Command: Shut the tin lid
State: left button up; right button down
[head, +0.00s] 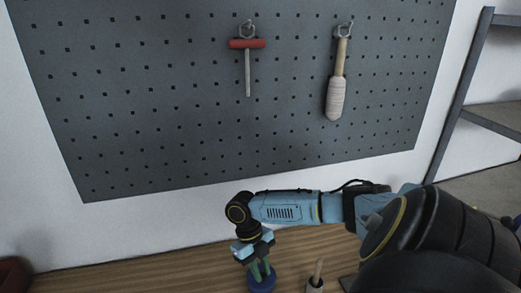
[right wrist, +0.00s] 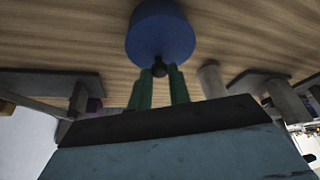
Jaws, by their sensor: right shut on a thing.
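A round blue tin (head: 262,285) stands on the wooden bench at the bottom edge of the head view. It shows larger in the right wrist view (right wrist: 160,32), with a small black knob (right wrist: 159,70) on the side facing my gripper. My right gripper (head: 261,270) points down at it, its green fingers shut on the knob; the fingers also show in the right wrist view (right wrist: 160,78). I cannot make out the seam between lid and tin, so I cannot tell how the lid sits. My left gripper is not in view.
A small pale pot (head: 315,287) with a wooden stick stands to the right of the tin. A dark red object (head: 14,274) lies at the far left. A pegboard (head: 200,110) with hanging tools (head: 248,44) is on the wall. The bench (head: 150,277) left of the tin is clear.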

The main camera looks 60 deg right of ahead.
jog(key=c, duration=1.3)
grip_release()
jog(key=shift+s, duration=0.1)
jog(key=shift+r, duration=0.1)
jog(key=b+v, duration=0.1)
jog(key=v, duration=1.2)
